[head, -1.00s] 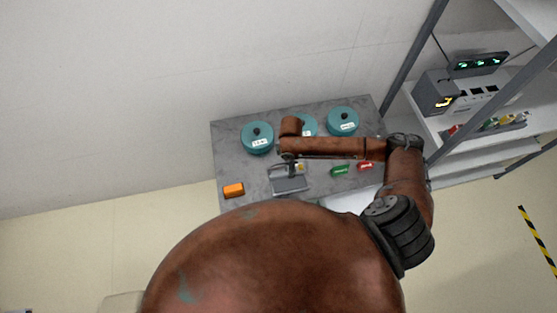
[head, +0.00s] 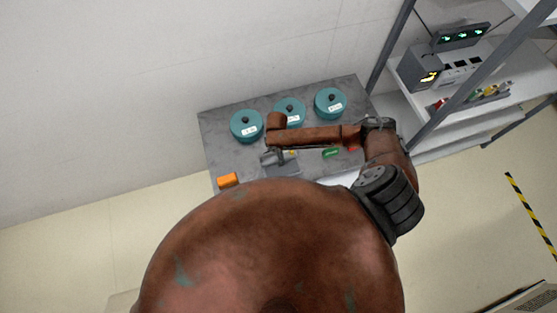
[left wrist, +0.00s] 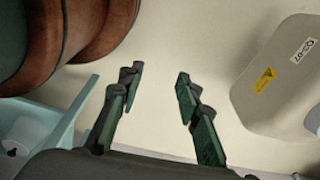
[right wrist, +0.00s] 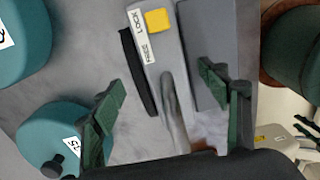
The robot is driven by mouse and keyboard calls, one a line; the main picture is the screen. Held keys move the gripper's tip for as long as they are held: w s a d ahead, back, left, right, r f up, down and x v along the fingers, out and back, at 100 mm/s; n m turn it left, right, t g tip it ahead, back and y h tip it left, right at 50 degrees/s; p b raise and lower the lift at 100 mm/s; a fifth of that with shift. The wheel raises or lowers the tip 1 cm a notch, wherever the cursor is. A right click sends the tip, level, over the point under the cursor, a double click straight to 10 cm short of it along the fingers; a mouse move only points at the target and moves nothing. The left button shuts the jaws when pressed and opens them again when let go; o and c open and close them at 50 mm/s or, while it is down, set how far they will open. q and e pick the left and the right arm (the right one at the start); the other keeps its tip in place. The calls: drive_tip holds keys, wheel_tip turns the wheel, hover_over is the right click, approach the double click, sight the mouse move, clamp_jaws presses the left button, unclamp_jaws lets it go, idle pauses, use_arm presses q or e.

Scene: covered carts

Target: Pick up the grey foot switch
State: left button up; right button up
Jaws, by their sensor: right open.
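A grey device with a yellow block and a LOCK/FREE label lies on the grey tabletop; it appears to be the grey foot switch (head: 287,168). In the right wrist view the grey foot switch (right wrist: 207,45) shows a flat grey plate beside a lighter strip with a pale lever. My right gripper (right wrist: 160,88) is open above it, with the strip and lever between the fingers in that view; contact cannot be told. In the head view my arm partly hides the device. My left gripper (left wrist: 157,80) is open and empty, away from the table.
Teal lidded pots (head: 246,126) stand along the table's back. An orange block (head: 228,180) lies left, a green item (head: 331,153) and a red item (head: 352,148) right. A shelf rack (head: 440,125) stands right.

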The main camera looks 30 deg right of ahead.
drive_tip(key=c, duration=1.7)
drive_tip(key=shift+w, duration=0.1)
drive_tip(key=shift+c, duration=0.4)
drive_tip(key=shift+r, duration=0.1)
